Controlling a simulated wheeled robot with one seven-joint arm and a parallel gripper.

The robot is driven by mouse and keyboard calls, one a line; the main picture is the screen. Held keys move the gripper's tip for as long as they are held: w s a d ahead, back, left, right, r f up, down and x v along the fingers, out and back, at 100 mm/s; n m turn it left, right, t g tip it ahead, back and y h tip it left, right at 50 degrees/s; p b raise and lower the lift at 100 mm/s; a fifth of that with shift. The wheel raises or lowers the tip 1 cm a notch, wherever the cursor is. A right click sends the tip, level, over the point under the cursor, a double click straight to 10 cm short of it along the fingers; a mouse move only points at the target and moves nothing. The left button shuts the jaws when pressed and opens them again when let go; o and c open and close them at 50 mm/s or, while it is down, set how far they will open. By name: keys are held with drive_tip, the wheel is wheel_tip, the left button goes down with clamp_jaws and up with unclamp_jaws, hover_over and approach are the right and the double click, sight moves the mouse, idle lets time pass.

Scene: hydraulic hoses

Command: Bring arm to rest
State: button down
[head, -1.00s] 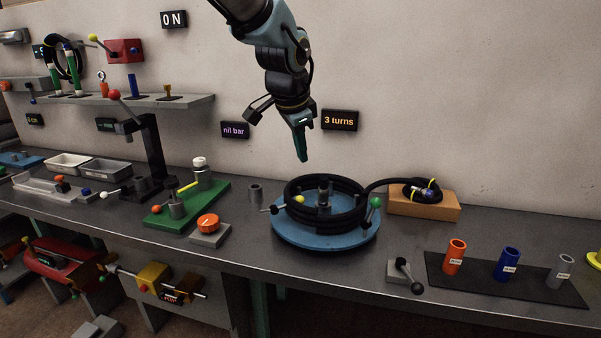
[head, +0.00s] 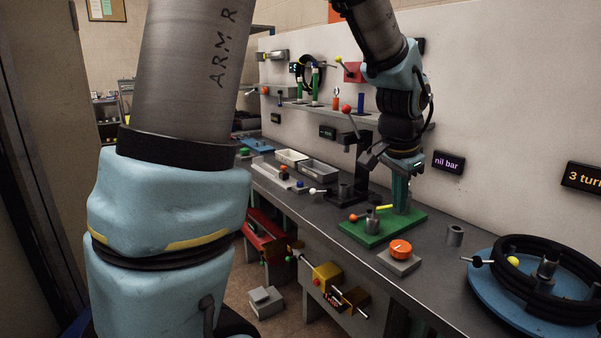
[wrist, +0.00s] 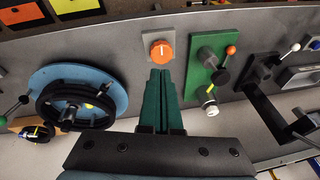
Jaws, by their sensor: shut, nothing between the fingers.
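In the wrist view the two fingers (wrist: 160,85) lie side by side, shut and empty. The orange knob on its grey block (wrist: 160,47) shows just beyond the fingertips there; in the head view this knob (head: 400,249) is below and near the gripper. I cannot tell how high the fingertips are above the bench. My upper arm fills the left of the head view.
The blue turntable (head: 488,296) with coiled black hose stands at the right. A dark press stand (head: 360,165) with a red-knobbed lever is behind the gripper at left. Grey trays (head: 318,172) lie farther left. Coloured devices (head: 327,277) stick out below the bench front.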

drive_tip(key=s+a+f+n, duration=0.1)
drive_tip(key=a+n, duration=0.3)
drive_tip(key=a, duration=0.5)
drive_tip(key=s+a+f+n+y, duration=0.1)
drive_tip(key=a+f+n, duration=0.3)
drive_tip(key=a, duration=0.6)
drive_tip(key=s+a+f+n+g+y, duration=0.1)
drive_tip(key=s+a+f+n, duration=0.1)
drive_tip(key=a, duration=0.7)
drive_tip(key=shift+s+a+f+n, duration=0.15)
drive_tip(key=shift+s+f+n, duration=0.2)
drive_tip(key=shift+s+n, duration=0.55)
drive_tip(key=shift+w, duration=0.3)
